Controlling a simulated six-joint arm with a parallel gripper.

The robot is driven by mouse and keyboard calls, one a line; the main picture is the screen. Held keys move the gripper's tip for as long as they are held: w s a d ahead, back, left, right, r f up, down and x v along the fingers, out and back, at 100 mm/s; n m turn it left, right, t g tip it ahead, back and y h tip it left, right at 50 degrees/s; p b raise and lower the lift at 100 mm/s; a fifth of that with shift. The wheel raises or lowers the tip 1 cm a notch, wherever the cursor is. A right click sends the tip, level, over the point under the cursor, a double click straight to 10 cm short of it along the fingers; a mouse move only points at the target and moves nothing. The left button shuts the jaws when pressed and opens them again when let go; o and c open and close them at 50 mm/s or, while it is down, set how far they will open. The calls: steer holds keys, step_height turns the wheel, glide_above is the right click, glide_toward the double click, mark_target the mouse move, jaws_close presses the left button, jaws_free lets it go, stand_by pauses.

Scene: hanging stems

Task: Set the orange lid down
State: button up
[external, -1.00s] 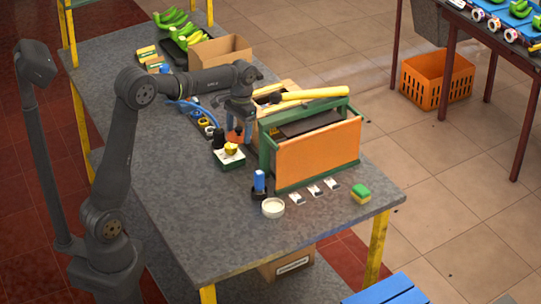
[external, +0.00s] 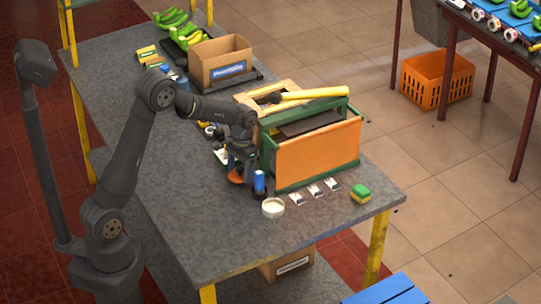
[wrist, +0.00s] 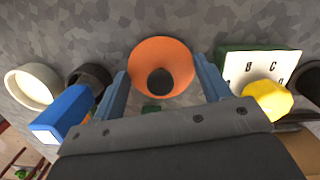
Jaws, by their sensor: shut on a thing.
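The orange lid (external: 236,177), a round disc with a dark knob, is held under my gripper (external: 240,168). In the wrist view the lid (wrist: 160,55) sits between the two blue fingers of my gripper (wrist: 163,88), which are shut on it. In the external view it is low over the grey table (external: 190,205), left of the orange and green box (external: 318,155). I cannot tell whether the lid touches the table.
A blue block in a black holder (external: 259,182) stands close to the lid's right, with a white round dish (external: 273,207) in front. A green and white box with a yellow knob (wrist: 268,98) is on the other side. The table is bare at the front left.

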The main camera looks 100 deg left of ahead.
mark_target(240, 168)
steer(key=shift+f, duration=0.55)
steer(key=shift+f, duration=0.1)
steer(key=o, duration=1)
steer(key=shift+c, duration=0.2)
steer(key=r, duration=0.7)
steer(key=shift+w+a+r, duration=0.25)
steer(key=shift+a+r, duration=0.15)
steer(key=shift+f, duration=0.1)
